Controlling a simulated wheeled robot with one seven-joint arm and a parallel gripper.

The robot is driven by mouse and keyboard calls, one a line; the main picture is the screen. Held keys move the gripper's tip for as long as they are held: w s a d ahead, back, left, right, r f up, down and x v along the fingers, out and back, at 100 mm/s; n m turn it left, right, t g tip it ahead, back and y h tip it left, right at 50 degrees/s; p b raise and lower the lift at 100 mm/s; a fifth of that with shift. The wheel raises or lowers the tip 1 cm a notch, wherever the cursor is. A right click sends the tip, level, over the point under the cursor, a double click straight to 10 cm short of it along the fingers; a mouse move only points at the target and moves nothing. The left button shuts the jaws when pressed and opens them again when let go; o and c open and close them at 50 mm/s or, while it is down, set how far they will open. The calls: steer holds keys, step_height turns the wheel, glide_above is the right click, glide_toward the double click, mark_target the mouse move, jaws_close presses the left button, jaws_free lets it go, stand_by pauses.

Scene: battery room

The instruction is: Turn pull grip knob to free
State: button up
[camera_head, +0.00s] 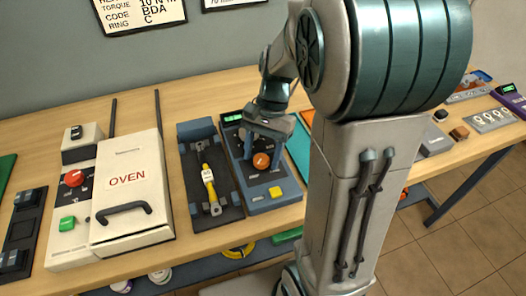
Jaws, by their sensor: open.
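A blue-grey device (265,204) lies on the wooden bench. It carries an orange round knob (262,161) with a dark mark on its face, a yellow button (275,192) and a small green display (232,117). I take the orange knob to be the pull grip knob; its label cannot be read. My gripper (261,152) is open and points down over the device, right at the knob in this view. Whether the fingers touch the knob or are around it cannot be told. My wrist hides the part of the device behind the knob.
Left of the device is a dark fixture (226,214) holding a yellow-banded tool (208,182). Farther left is a white OVEN box (128,190) with a black handle, beside a panel with red and green buttons (68,224). More devices (491,121) stand at the far right.

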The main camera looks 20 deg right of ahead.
steer(key=c, duration=1)
steer(key=shift+o, duration=0.2)
steer(key=shift+r+n, duration=0.1)
steer(key=shift+n, duration=0.2)
steer(key=n+h+p, duration=0.1)
steer(key=n, duration=0.2)
steer(key=shift+w+a+g+p, duration=0.1)
steer(key=shift+g+p, duration=0.3)
steer(key=n+h+p, duration=0.1)
steer(key=n+h, duration=0.1)
steer(key=n, duration=0.3)
steer(key=shift+a+p, duration=0.15)
steer(key=shift+p, duration=0.25)
steer(key=n+h, duration=0.1)
steer(key=n, duration=0.1)
steer(key=n+p, duration=0.1)
steer(key=n, duration=0.1)
steer(key=shift+a+n+h, duration=0.1)
steer(key=shift+n+h, duration=0.3)
steer(key=shift+a+n+t+h+p, duration=0.1)
steer(key=shift+n+t+h+p, duration=0.25)
steer(key=shift+n, duration=0.75)
steer(key=shift+n+t+h+p, duration=0.15)
steer(key=shift+n+h, duration=0.3)
steer(key=shift+n, duration=0.65)
